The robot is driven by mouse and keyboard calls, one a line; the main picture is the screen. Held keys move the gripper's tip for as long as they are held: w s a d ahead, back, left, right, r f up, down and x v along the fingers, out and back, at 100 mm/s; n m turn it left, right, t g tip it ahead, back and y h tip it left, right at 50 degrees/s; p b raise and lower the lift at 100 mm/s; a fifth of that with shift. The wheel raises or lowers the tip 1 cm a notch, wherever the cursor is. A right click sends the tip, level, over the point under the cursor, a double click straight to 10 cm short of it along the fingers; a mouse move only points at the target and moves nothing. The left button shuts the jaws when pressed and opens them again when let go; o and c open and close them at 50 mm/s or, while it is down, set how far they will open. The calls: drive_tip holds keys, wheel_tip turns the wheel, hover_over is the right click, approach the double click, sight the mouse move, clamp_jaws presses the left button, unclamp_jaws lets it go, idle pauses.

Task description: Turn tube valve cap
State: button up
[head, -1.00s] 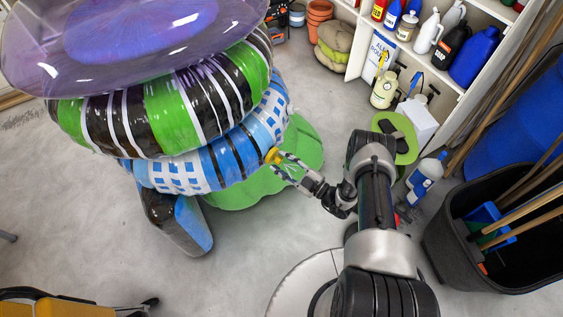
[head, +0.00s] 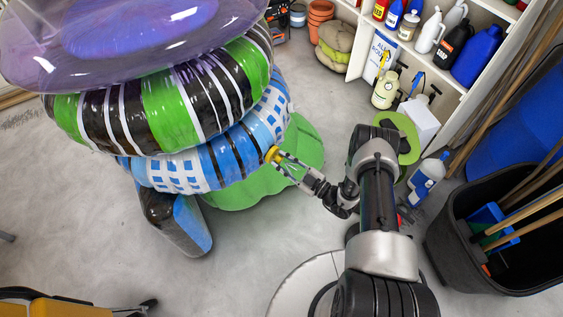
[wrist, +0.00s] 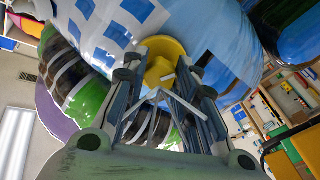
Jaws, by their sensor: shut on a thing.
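The yellow valve cap (head: 272,155) sits on the side of the lower blue-and-white checked tube (head: 215,160), at its right. My gripper (head: 277,160) reaches it from the lower right and is shut on the cap. In the wrist view the round yellow cap (wrist: 165,64) shows between the two fingers of my gripper (wrist: 165,70), against the blue and white tube wall (wrist: 125,28). The fingers hide part of the cap's sides.
A green, black and white tube (head: 165,105) and a clear purple tube (head: 140,30) are stacked above. A green inflatable (head: 300,145) lies beneath. A black bin (head: 460,250) with poles and a shelf of bottles (head: 430,40) stand at right.

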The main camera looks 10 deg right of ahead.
drive_tip(key=shift+m+b, duration=0.55)
drive_tip(key=shift+m, duration=0.35)
drive_tip(key=shift+m+b, duration=1.1)
drive_tip(key=shift+m, duration=0.4)
drive_tip(key=o, duration=0.7)
drive_tip(key=shift+o, duration=0.2)
drive_tip(key=b+v, duration=0.1)
drive_tip(key=v, duration=0.5)
